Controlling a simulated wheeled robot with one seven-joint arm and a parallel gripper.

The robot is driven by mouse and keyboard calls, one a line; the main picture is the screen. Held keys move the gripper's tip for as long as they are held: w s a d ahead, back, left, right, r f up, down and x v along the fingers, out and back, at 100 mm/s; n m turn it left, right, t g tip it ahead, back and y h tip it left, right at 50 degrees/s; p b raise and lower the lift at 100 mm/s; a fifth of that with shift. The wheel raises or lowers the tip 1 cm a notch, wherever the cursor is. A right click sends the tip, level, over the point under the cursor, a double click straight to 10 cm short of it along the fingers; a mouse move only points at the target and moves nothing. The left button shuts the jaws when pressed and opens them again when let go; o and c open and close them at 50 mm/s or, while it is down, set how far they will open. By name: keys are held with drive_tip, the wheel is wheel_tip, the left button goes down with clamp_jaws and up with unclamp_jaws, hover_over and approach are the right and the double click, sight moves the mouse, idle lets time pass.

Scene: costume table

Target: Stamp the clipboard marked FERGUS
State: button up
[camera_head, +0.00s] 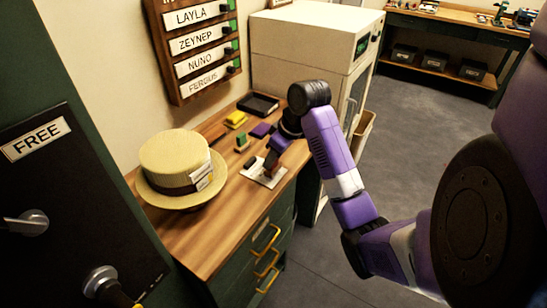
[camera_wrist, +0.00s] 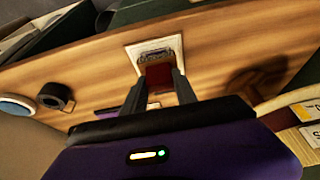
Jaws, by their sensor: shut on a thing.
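A small clipboard with a white sheet (camera_head: 258,178) lies on the wooden counter near its front edge. It also shows in the wrist view (camera_wrist: 176,43), with a metal clip along one side; I cannot read a name on it. My gripper (camera_head: 272,159) is shut on a dark red stamp (camera_wrist: 159,77), held between its two fingers (camera_wrist: 160,88). The stamp is over the sheet and hides part of it. I cannot tell whether its lower face touches the paper.
A straw hat (camera_head: 174,158) with tags stands left of the clipboard on the counter (camera_head: 195,235). Behind are a green block (camera_head: 242,140), a yellow item (camera_head: 236,119) and a black tray (camera_head: 259,104). A name board (camera_head: 200,45) hangs above, FERGUS lowest. A white cabinet (camera_head: 305,45) stands right.

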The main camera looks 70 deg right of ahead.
drive_tip(key=shift+r+p, duration=2.2)
drive_tip(key=shift+r, duration=0.35)
drive_tip(key=shift+f, duration=0.1)
